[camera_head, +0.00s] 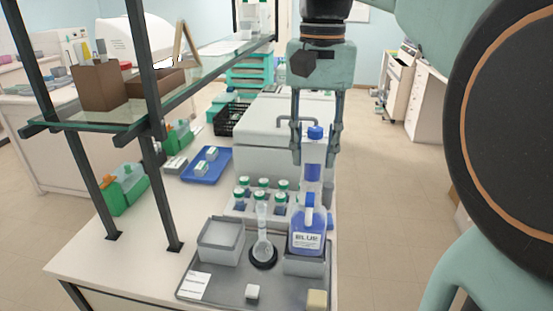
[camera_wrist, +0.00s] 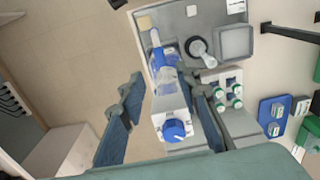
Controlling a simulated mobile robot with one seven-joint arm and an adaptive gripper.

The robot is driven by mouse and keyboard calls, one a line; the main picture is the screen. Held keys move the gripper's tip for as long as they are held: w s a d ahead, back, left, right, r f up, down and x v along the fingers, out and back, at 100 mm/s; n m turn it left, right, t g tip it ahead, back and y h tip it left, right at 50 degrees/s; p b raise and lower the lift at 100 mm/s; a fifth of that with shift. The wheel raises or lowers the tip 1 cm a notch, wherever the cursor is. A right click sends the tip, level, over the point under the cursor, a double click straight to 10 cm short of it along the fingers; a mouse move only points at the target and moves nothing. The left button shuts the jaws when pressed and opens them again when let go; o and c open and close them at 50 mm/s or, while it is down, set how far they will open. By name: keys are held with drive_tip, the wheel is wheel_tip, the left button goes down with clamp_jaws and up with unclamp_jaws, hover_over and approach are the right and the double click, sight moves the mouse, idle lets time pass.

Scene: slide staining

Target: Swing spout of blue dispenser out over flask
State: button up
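The blue dispenser (camera_head: 309,238) is a bottle of blue liquid labelled BLUE, with a tall clear and white head under a blue knob (camera_head: 315,132). It stands in a grey holder on the right of the tray. Its white spout points toward the head camera; in the wrist view the spout (camera_wrist: 155,40) points up the picture, alongside the flask. The flask (camera_head: 263,248) stands upright in a black ring, left of the dispenser. My gripper (camera_head: 316,157) points down with its fingers open on either side of the dispenser head. In the wrist view the right finger is close to the head; contact is unclear.
A grey tray (camera_head: 224,290) carries an open grey tub (camera_head: 221,240) and small blocks. Several green-capped bottles in a rack (camera_head: 240,207) stand behind the flask. A glass shelf (camera_head: 175,92) on dark posts stands at left. A white box (camera_head: 262,135) lies behind.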

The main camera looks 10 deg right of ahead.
sight(310, 197)
wheel_tip(310, 197, down, 9)
drive_tip(key=shift+f+b, duration=0.2)
drive_tip(key=shift+b, duration=0.4)
clamp_jaws()
